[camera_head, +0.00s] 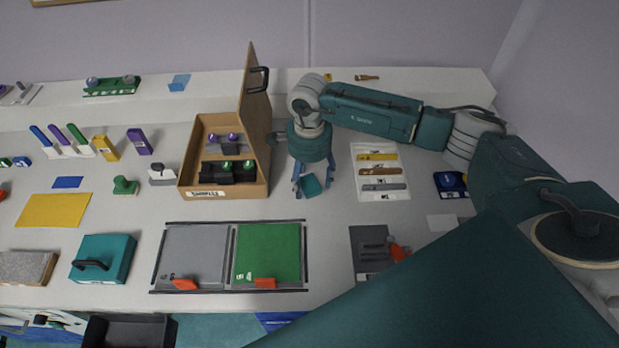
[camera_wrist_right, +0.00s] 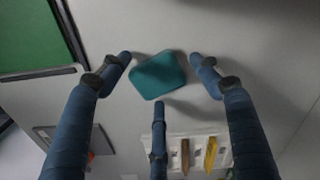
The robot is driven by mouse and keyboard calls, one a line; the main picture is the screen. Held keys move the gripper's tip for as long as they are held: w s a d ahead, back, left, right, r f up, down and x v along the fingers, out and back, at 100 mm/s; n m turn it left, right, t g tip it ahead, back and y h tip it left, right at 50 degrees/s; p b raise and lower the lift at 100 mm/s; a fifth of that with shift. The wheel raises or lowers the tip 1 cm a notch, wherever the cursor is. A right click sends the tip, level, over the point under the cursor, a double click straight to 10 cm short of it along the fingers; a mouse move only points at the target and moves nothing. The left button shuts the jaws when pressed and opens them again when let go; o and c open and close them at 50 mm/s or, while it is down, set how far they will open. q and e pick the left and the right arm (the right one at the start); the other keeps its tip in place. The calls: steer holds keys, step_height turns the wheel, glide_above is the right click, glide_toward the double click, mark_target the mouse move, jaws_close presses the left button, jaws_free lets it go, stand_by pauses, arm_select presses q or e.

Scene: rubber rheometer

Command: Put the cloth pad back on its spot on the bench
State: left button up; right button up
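The teal cloth pad (camera_head: 312,186) is a small square on the grey bench, right of the open wooden box. It also shows in the right wrist view (camera_wrist_right: 157,76), lying tilted in the picture. My right gripper (camera_head: 310,183) points down over it, with its fingers spread around the pad. In the right wrist view, gaps show between the pad and the two upper fingertips; the lower finger ends close to the pad's near edge. The right gripper looks open. My left gripper is in no view. No marked spot for the pad is clearly visible.
The wooden box (camera_head: 195,165) with its raised lid stands left of the gripper. A white tray (camera_head: 381,192) with several coloured strips lies to the right. The grey mat (camera_head: 193,252) and green mat (camera_head: 270,250) lie in front. Bare bench surrounds the pad.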

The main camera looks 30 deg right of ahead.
mark_target(309, 182)
steer(key=shift+r, duration=0.1)
steer(key=shift+r, duration=0.15)
step_height(309, 182, up, 12)
steer(key=b, duration=0.3)
steer(key=shift+b, duration=0.4)
